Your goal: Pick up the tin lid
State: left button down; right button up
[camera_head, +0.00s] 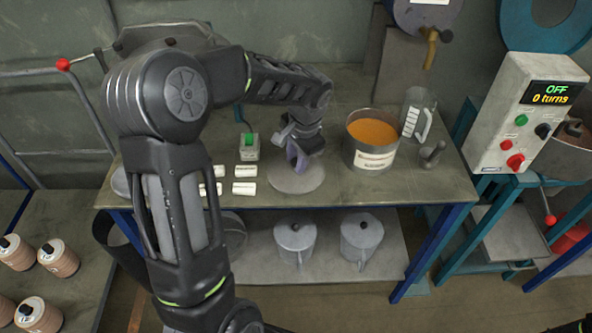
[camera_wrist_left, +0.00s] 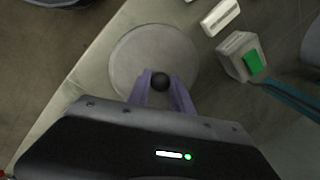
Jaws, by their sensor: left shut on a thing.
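The tin lid (camera_head: 297,181) is a flat grey disc near the front edge of the workbench in the head view. In the left wrist view the lid (camera_wrist_left: 128,68) shows as a round plate with a black knob (camera_wrist_left: 160,81) near its middle. My left gripper (camera_head: 297,158) is above the lid, and its purple fingers stand on both sides of the knob. In the wrist view the left gripper (camera_wrist_left: 162,88) is shut on the knob. I cannot tell whether the lid touches the bench.
An open tin of orange material (camera_head: 372,140) stands right of the lid, with a clear measuring jug (camera_head: 417,113) behind it. Several white labelled blocks (camera_head: 244,188) and a green-buttoned box (camera_head: 249,147) lie to the left. Lidded cans (camera_head: 295,238) stand on the shelf below.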

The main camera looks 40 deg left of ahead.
aim_at(296, 159)
pick_arm(q)
jog(key=shift+r, duration=0.1)
notch_tip(296, 159, up, 10)
jog(key=shift+f+b, duration=0.1)
jog(key=shift+b, duration=0.3)
dwell(0.6)
